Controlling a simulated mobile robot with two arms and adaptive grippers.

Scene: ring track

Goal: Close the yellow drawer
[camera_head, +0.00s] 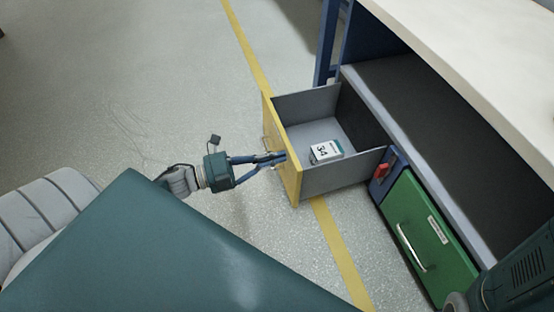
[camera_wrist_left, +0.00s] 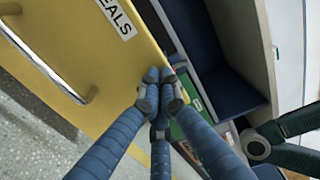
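The yellow drawer (camera_head: 285,165) is pulled out from the blue and grey bench unit, its grey inside showing. Its yellow front, with a metal bar handle and a white label ending in "EALS", fills the upper left of the left wrist view (camera_wrist_left: 95,60). My left gripper (camera_head: 279,158) is at the outer face of this front, to the side of the handle. In the left wrist view, its fingertips (camera_wrist_left: 160,80) are together near the front's edge, with nothing seen between them. I cannot tell if they touch the front. My right gripper is not in view.
A small white and teal box (camera_head: 326,151) marked "34" lies in the drawer. A shut green drawer (camera_head: 428,240) with a bar handle and a red part (camera_head: 381,171) are nearby. The pale bench top (camera_head: 490,60) is above. Speckled floor is open at left.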

